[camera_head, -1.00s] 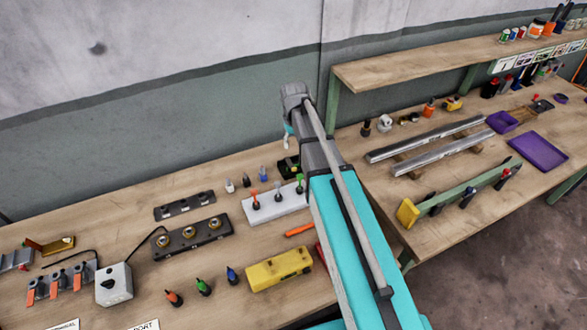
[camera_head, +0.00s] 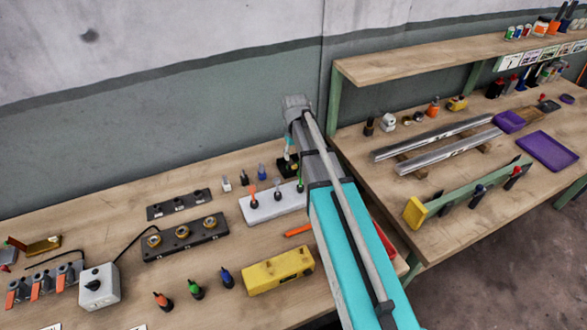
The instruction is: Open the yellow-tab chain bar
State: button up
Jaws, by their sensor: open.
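A long green bar with a yellow block-like tab (camera_head: 414,212) at its near left end lies across the right bench; it best fits the yellow-tab chain bar. Several dark uprights, some with red or blue tops, stand along it. No chain can be made out. My gripper (camera_head: 287,166) shows only as a small dark shape below my wrist, over the back of the left bench, partly hidden by my arm. It is open, with nothing visible in it, and well to the left of the green bar.
On the left bench are a white block (camera_head: 270,206) with coloured pegs, a yellow box (camera_head: 279,271) and a switch box (camera_head: 98,287). Two metal rails (camera_head: 430,138) and a purple tray (camera_head: 546,152) occupy the right bench. A shelf (camera_head: 420,62) overhangs its back.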

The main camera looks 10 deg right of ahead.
aim_at(295, 166)
jog(key=shift+f+b, duration=2.25)
jog(key=shift+f, duration=0.35)
grip_shut()
jog(key=shift+a, duration=0.25)
jog(key=shift+d+r, duration=0.1)
jog(key=shift+d, duration=0.1)
